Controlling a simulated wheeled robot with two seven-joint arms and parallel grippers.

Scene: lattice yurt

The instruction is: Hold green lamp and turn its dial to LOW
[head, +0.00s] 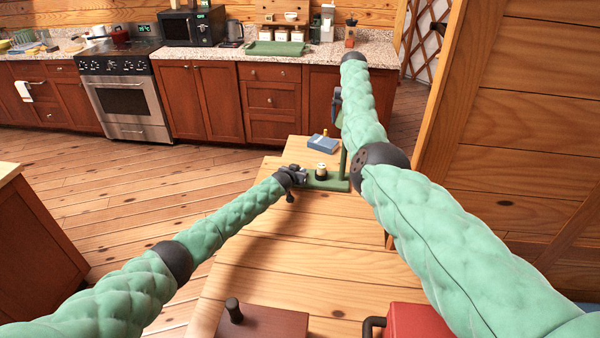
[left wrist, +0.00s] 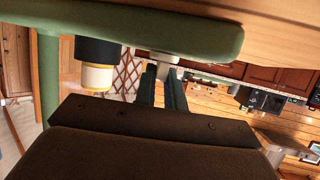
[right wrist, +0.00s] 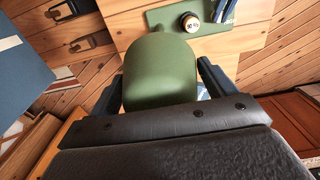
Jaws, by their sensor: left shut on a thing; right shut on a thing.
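The green lamp stands on the wooden table; its flat base (head: 335,185) also shows in the left wrist view (left wrist: 215,38). Its rounded green head (right wrist: 160,70) fills the middle of the right wrist view. My right gripper (right wrist: 162,85) is shut on this head, one finger on each side. A black drum with a cream, marked top (right wrist: 189,22), which looks like the dial, stands on the base; its marks are too small to read. My left gripper (left wrist: 161,72) is shut on a small grey piece (left wrist: 157,57) at the base, beside the drum and apart from it.
A blue box (head: 322,142) lies on the table behind the lamp. A brown block with a dark knob (head: 262,322) and a red case (head: 412,320) stand at the near edge. The table between them and the lamp is clear. A kitchen counter (head: 350,53) runs along the back.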

